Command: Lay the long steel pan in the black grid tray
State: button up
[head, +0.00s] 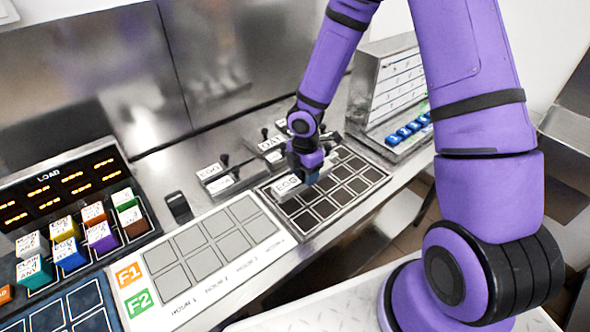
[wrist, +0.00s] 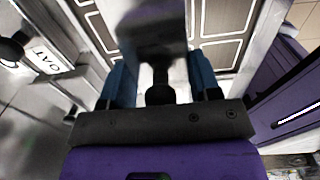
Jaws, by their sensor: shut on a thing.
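My gripper (head: 308,172) is above the black grid tray (head: 357,186), over its left and middle part. In the wrist view its blue fingers (wrist: 160,75) are shut on the black knob of a steel pan (wrist: 155,32). In the head view this pan shows a white EGG label (head: 287,184) beside the fingers, over the tray's left cells. The gripper hides the rest of the pan, and I cannot tell whether it touches the tray. The grid tray also shows behind the pan in the wrist view (wrist: 222,22).
Other labelled steel pans with black handles (head: 222,183) stand behind and left of the tray, one marked OAT (head: 270,143). A grey grid panel (head: 207,245) lies left. Coloured blocks (head: 68,252) stand at far left. A steel unit with blue buttons (head: 408,130) stands right.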

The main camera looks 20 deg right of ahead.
jog(key=w, duration=0.5)
jog(key=shift+w+a+f, duration=0.1)
jog(key=shift+a+f, duration=0.15)
jog(key=shift+w+f, duration=0.15)
jog(key=shift+f, duration=0.75)
jog(key=shift+w+f, duration=0.15)
jog(key=shift+f, duration=0.75)
jog(key=o, duration=1)
jog(key=shift+f, duration=0.1)
jog(key=shift+o, duration=0.2)
